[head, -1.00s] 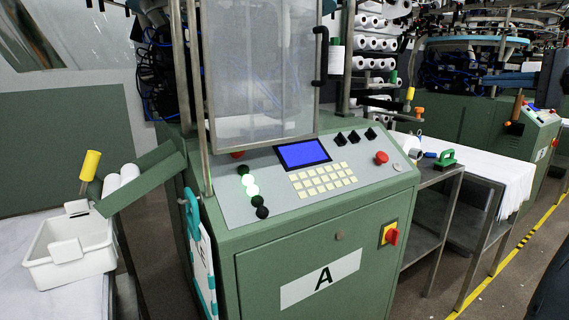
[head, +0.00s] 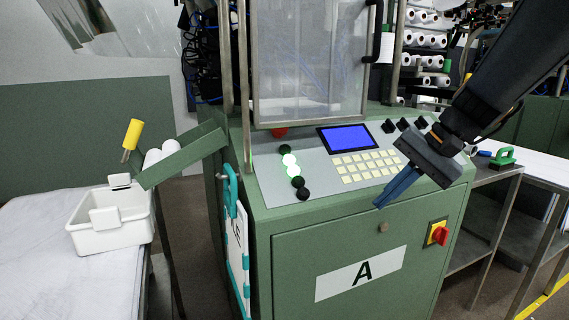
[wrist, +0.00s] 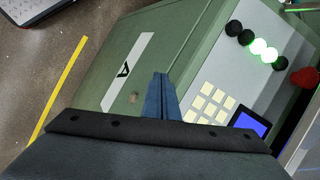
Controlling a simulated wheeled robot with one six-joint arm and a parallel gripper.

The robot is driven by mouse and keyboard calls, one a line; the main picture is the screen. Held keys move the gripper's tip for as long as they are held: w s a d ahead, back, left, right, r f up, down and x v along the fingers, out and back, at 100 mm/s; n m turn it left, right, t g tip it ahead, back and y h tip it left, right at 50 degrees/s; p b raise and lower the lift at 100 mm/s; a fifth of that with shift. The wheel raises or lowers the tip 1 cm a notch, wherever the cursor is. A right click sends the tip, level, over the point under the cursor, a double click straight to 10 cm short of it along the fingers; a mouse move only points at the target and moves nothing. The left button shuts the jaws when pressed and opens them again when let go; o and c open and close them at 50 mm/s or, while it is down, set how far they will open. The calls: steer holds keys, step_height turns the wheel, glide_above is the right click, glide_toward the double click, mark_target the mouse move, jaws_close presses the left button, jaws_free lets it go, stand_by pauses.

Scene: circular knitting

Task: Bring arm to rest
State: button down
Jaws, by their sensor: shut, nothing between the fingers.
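My gripper (head: 394,190) hangs in front of machine A's control panel at the right of the head view, its blue fingers together and empty, pointing down and to the left. My arm reaches in from the upper right corner. The fingers also show in the wrist view (wrist: 162,95), in front of the green machine cabinet (wrist: 180,45). From these views I cannot tell the exact gap between the fingertips and the panel.
The panel has a blue screen (head: 347,138), a keypad (head: 367,165) and a lamp column (head: 291,168). A red-yellow switch (head: 438,233) is on the cabinet front. A white bin (head: 112,222) stands on the left table. A green-handled tool (head: 503,156) lies on the right table.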

steer(key=s+a+f+n+g+h+b, duration=0.1)
steer(key=s+a+f+n+h+b, duration=0.2)
steer(key=s+f, duration=0.5)
steer(key=s+a+f+n+g+h+b, duration=0.1)
steer(key=s+a+f+n+g+h, duration=0.1)
steer(key=s+a+f+n, duration=0.6)
steer(key=s+d+r+m+h+p, duration=0.1)
steer(key=s+d+r+m+p, duration=0.2)
steer(key=d+r+p, duration=0.5)
steer(key=p, duration=0.5)
steer(key=shift+m, duration=0.3)
steer(key=shift+d+f, duration=0.1)
